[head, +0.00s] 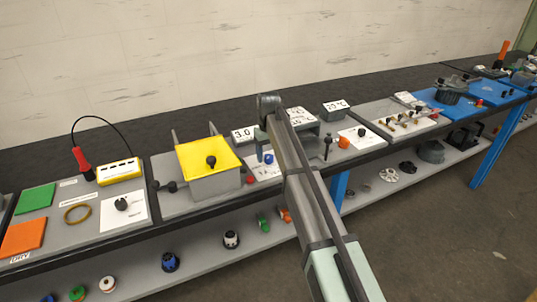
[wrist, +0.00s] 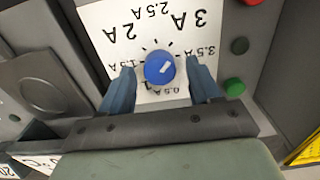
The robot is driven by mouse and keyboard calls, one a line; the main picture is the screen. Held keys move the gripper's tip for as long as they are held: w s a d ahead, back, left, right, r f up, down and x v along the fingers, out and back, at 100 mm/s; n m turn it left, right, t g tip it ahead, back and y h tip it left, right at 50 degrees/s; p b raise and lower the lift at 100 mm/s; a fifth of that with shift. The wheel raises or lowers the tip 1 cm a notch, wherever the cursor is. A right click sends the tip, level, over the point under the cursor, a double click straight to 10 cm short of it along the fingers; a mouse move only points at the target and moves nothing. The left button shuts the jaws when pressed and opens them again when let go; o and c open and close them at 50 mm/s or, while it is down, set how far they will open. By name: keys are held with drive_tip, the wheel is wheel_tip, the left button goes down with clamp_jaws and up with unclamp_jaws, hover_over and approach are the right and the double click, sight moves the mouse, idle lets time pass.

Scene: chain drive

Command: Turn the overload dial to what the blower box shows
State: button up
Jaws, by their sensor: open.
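The blue overload dial (wrist: 160,68) sits on a white scale plate (wrist: 115,20) whose amp marks appear upside down in the wrist view. The marks run from 0.5 A to 3.5 A. A short white mark on the dial slants; which value it points to is unclear. My gripper (wrist: 161,80) is open, with one finger on each side of the dial; contact is not clear. The dial also shows in the head view (head: 268,158), below my arm's end. A small sign there reads 3.0 (head: 243,134); I cannot tell whether it belongs to the blower box.
Beside the scale plate are a green button (wrist: 239,45) and a red button (wrist: 234,87). A yellow-topped box (head: 208,156) stands left of the dial. A shelf (head: 205,248) with loose parts runs below.

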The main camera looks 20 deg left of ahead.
sight(269, 156)
wheel_tip(269, 156, up, 13)
drive_tip(key=shift+r, duration=0.2)
idle(0.3)
idle(0.3)
